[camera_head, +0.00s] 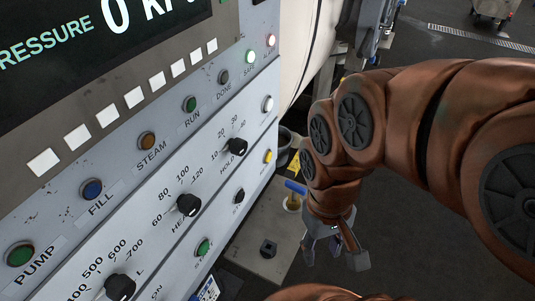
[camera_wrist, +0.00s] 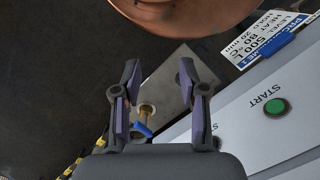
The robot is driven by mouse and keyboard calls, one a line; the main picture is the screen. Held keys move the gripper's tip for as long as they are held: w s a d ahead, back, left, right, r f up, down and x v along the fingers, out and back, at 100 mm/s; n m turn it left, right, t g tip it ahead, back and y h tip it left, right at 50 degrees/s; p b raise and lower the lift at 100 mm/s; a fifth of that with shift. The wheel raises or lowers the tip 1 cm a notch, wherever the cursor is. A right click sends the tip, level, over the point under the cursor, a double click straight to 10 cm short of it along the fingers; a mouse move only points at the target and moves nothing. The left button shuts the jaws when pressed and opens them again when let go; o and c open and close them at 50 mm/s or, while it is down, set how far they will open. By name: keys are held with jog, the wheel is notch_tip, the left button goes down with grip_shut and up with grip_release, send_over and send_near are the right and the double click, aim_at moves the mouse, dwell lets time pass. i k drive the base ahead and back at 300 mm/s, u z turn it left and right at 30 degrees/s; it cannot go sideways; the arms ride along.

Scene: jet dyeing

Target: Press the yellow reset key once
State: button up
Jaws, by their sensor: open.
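The yellow reset key (camera_head: 268,156) is a small yellow button near the right end of the lower row on the grey control panel (camera_head: 224,215). No yellow key on the panel shows in the wrist view. My gripper (camera_head: 334,258) is open and empty, to the right of the panel and lower in the picture than the yellow key, apart from it. In the wrist view my gripper (camera_wrist: 158,68) has its two fingers spread, with floor and a blue-handled valve behind them. The panel lies to their right with the green START button (camera_wrist: 274,106).
A blue-handled valve (camera_head: 296,187) stands beside the panel's right edge. Knobs such as the hold knob (camera_head: 237,146) stick out from the panel. A black key (camera_head: 239,195) and green start button (camera_head: 204,246) share the lower row. A paper card (camera_wrist: 275,38) hangs by the panel.

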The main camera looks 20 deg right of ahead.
aim_at(269, 156)
jog(key=z, duration=0.8)
jog(key=k, duration=1.8)
jog(key=u, duration=1.25)
jog(key=i, duration=0.5)
jog(key=z, duration=0.1)
